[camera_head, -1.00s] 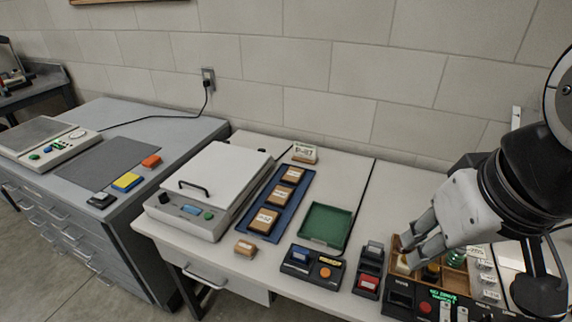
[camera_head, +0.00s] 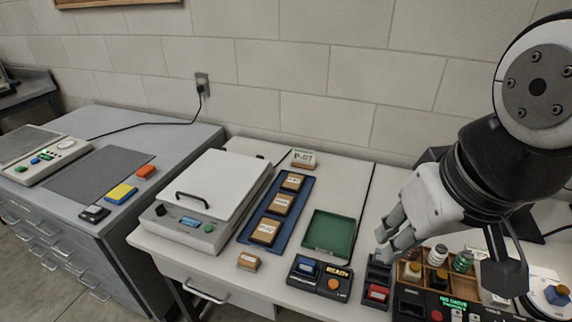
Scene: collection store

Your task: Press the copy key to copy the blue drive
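A dark copier unit (camera_head: 305,279) sits at the front of the white table. A blue drive (camera_head: 304,264) sits in its left side. A small display (camera_head: 337,271) at its upper right reads READY in yellow, above a round orange key (camera_head: 334,284). My gripper (camera_head: 385,250) hangs to the right of the unit, above and behind a dark dock that holds a red drive (camera_head: 377,293). It touches neither the orange key nor the blue drive. Its two fingers look close together and overlap in this view, so the gap between them is unclear. No held object shows.
A green tray (camera_head: 329,250) lies behind the copier unit. A small wooden block (camera_head: 249,262) and a blue tray (camera_head: 248,238) of labelled blocks are to its left. A wooden rack (camera_head: 404,284) of bottles stands at right.

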